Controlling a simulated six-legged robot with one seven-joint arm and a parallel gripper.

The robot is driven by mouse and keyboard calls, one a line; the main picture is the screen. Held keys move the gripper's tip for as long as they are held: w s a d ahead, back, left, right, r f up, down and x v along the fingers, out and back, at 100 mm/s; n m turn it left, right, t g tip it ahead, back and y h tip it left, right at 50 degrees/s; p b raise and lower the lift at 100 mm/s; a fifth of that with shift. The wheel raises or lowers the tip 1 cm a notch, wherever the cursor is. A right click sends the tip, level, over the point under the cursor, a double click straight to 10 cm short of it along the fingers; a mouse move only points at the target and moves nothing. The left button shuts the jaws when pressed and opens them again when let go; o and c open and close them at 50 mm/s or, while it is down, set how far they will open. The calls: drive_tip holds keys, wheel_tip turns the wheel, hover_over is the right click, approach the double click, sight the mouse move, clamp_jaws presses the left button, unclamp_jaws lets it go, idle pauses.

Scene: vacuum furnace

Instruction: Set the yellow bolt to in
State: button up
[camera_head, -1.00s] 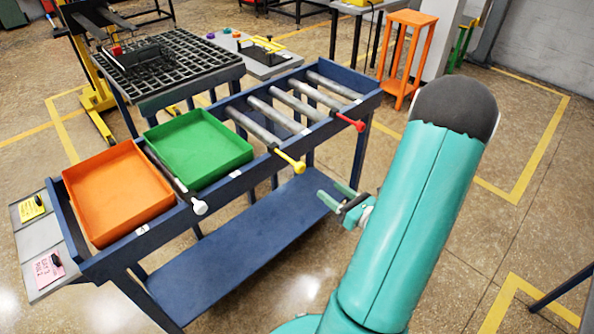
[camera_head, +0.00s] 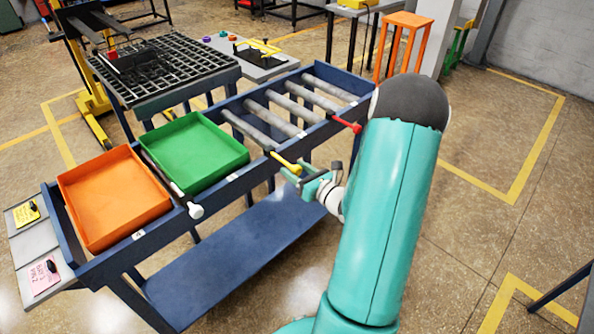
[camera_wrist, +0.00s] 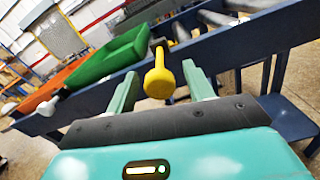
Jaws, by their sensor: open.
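The yellow bolt (camera_head: 288,164) sticks out of the near rail of the blue roller table, its knob toward me. In the wrist view the yellow bolt (camera_wrist: 160,80) sits between the two fingers, its round knob facing the camera. My gripper (camera_head: 304,178) is open around or just in front of the knob. In the wrist view my gripper (camera_wrist: 158,84) shows a finger on each side, with a gap between each finger and the bolt. The fingertips are partly hidden in the head view.
A red bolt (camera_head: 346,125) sticks out to the right and a white bolt (camera_head: 190,206) to the left. An orange tray (camera_head: 112,198) and a green tray (camera_head: 195,152) sit on the table's left part. Rollers (camera_head: 292,106) fill its right part.

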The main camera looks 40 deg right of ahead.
sight(279, 157)
clamp_jaws()
drive_tip(key=w, duration=0.7)
drive_tip(key=shift+w+a, duration=0.15)
drive_tip(key=shift+w, duration=0.05)
unclamp_jaws()
drive_tip(key=shift+w+f, duration=0.1)
drive_tip(key=shift+w, duration=0.1)
drive_tip(key=shift+s, duration=0.2)
drive_tip(key=shift+w, duration=0.1)
drive_tip(key=s, duration=1.4)
drive_tip(key=shift+d, duration=0.25)
